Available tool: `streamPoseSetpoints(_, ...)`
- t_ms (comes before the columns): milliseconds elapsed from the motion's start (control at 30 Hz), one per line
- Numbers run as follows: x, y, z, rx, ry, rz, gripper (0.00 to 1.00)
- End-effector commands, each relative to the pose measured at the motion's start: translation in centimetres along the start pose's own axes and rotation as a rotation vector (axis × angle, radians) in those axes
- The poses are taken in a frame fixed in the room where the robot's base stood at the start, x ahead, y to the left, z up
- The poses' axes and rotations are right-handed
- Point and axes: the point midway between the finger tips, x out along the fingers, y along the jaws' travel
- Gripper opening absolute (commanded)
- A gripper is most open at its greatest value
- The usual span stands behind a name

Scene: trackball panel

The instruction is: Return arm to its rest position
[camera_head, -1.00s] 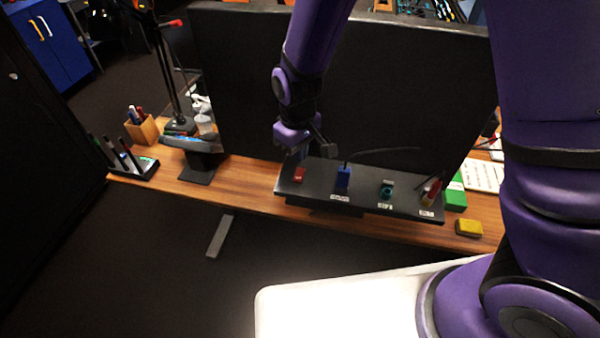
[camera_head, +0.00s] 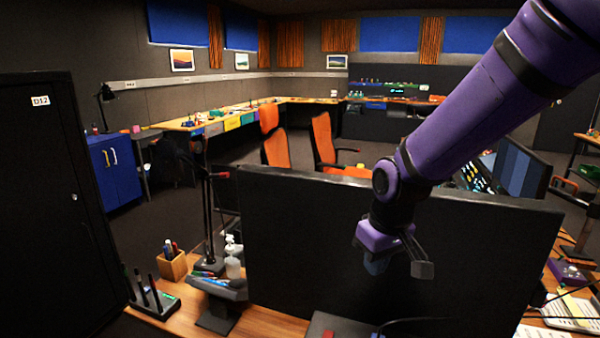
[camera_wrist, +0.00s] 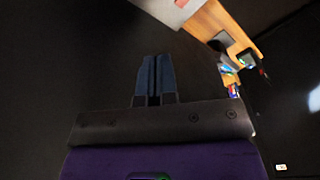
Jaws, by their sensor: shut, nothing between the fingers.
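My purple arm comes in from the upper right in the head view. My gripper (camera_head: 376,266) hangs in front of the back of a large dark monitor (camera_head: 300,235), above the desk, with its fingers pointing down. In the wrist view the two dark blue fingers (camera_wrist: 154,78) lie together, shut with nothing between them. The dark switch panel (camera_head: 345,324) shows only by its top edge at the bottom of the head view. The rest of the panel, with its controls, is cut off by the frame.
A wooden pen holder (camera_head: 173,265), a black pen stand (camera_head: 153,300) and a lamp (camera_head: 208,225) stand on the desk (camera_head: 270,325) at left. A black cabinet (camera_head: 50,210) is at far left. Orange chairs (camera_head: 325,142) stand behind the monitor.

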Motion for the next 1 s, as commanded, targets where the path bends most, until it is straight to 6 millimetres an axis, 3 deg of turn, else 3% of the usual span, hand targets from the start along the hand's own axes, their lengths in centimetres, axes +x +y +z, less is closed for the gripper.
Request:
streamPoseSetpoints(33,-1.8,0.8,0.7,0.027,0.024,0.002,0.00)
streamPoseSetpoints(200,-6.6,2.8,3.4,0.105,0.081,0.015,0.00)
streamPoseSetpoints(500,-13.6,5.1,9.6,0.240,0.181,0.059,0.00)
streamPoseSetpoints(800,-18.3,5.7,16.6,0.376,0.273,0.129,0.00)
streamPoseSetpoints(1000,-19.6,5.4,19.7,0.437,0.309,0.167,0.00)
